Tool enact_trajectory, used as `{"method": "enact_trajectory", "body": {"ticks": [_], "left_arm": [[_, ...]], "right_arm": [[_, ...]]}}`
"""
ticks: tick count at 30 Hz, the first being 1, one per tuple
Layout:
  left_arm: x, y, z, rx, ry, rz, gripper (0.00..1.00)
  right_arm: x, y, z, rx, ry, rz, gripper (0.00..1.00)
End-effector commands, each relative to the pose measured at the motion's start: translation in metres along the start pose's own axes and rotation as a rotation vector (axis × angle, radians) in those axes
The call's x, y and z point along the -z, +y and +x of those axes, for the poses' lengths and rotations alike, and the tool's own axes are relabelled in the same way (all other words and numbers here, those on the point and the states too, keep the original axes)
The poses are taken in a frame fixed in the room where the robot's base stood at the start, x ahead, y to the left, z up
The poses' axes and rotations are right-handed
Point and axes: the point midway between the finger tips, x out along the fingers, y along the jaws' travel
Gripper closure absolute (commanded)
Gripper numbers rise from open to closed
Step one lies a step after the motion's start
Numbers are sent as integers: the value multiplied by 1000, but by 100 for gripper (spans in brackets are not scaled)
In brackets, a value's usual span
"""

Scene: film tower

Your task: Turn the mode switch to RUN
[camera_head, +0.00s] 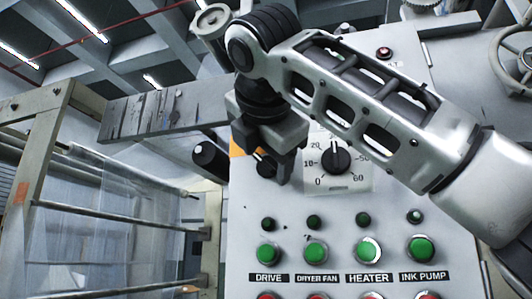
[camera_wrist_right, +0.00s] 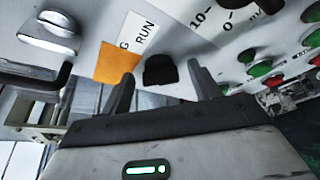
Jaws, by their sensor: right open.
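The mode switch is a small black knob (camera_wrist_right: 160,70) on the pale panel, beside a white label (camera_wrist_right: 138,34) reading RUN and an orange patch (camera_wrist_right: 117,63). In the head view the knob (camera_head: 265,166) is partly covered by my right gripper (camera_head: 276,168). My right gripper is open. In the right wrist view its fingers (camera_wrist_right: 160,80) stand on either side of the knob, with gaps visible; I cannot tell how deep they reach around it. Which way the knob points is unclear. My left gripper is in neither view.
A numbered dial (camera_head: 336,160) sits just right of the switch. Below are green buttons (camera_head: 316,252) labelled DRIVE, DRYER FAN, HEATER and INK PUMP, with red ones under them. A silver knob (camera_wrist_right: 48,32) is also on the panel. Rollers (camera_head: 110,215) stand at left.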

Motion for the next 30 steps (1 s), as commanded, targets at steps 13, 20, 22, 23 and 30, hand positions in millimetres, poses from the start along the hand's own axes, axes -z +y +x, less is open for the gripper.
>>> {"method": "enact_trajectory", "body": {"ticks": [13,20,22,23,30], "left_arm": [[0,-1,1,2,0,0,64],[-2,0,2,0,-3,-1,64],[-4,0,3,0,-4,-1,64],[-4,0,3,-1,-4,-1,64],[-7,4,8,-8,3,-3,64]], "right_arm": [[0,0,0,1,0,0,83],[0,-1,0,-10,0,25,83],[0,-2,0,-19,1,48,83],[1,-2,0,-23,1,60,83],[2,-5,1,-86,2,213,83]]}}
